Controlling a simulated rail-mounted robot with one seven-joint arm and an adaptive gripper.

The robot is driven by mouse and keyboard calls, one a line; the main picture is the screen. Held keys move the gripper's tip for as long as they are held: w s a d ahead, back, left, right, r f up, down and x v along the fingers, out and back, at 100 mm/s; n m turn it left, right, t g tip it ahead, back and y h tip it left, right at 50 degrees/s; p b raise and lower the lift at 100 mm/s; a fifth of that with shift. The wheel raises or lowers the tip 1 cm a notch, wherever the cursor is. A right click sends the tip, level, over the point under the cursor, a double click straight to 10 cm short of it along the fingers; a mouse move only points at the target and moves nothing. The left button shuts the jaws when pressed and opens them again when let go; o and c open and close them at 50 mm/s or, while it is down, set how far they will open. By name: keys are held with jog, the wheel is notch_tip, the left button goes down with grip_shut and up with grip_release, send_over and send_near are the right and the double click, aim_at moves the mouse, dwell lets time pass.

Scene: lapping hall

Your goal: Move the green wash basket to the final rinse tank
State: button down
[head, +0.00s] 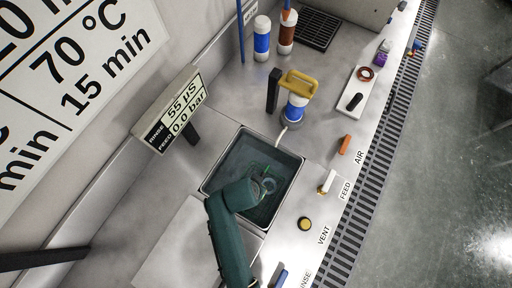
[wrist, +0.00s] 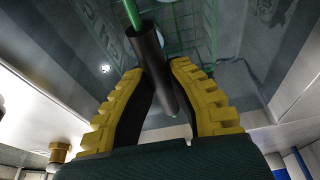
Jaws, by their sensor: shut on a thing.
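My gripper (wrist: 157,80) has its yellow ribbed fingers closed around a dark cylindrical handle in the wrist view. A green rod runs from the handle's upper end. The green wash basket (wrist: 183,48) shows as thin green wire mesh beyond the fingers, within the tank area. In the head view my gripper (head: 266,184) is over the liquid-filled square tank (head: 293,164), and my arm hides part of it. Only a small green bit of the basket shows there. I cannot tell whether the basket touches the tank floor.
A readout sign (head: 172,112) marked RINSE and FEED stands left of the tank. A yellow-handled blue-and-white device (head: 295,108) stands behind it. The FEED valve (head: 326,182) and VENT button (head: 305,224) are to the right. Two bottles (head: 262,38) and a dark drain grate (head: 318,30) are farther back.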

jog(key=shift+w+f, duration=0.15)
jog(key=shift+f, duration=0.05)
jog(key=c, duration=1.2)
grip_release()
jog(key=shift+f, duration=0.1)
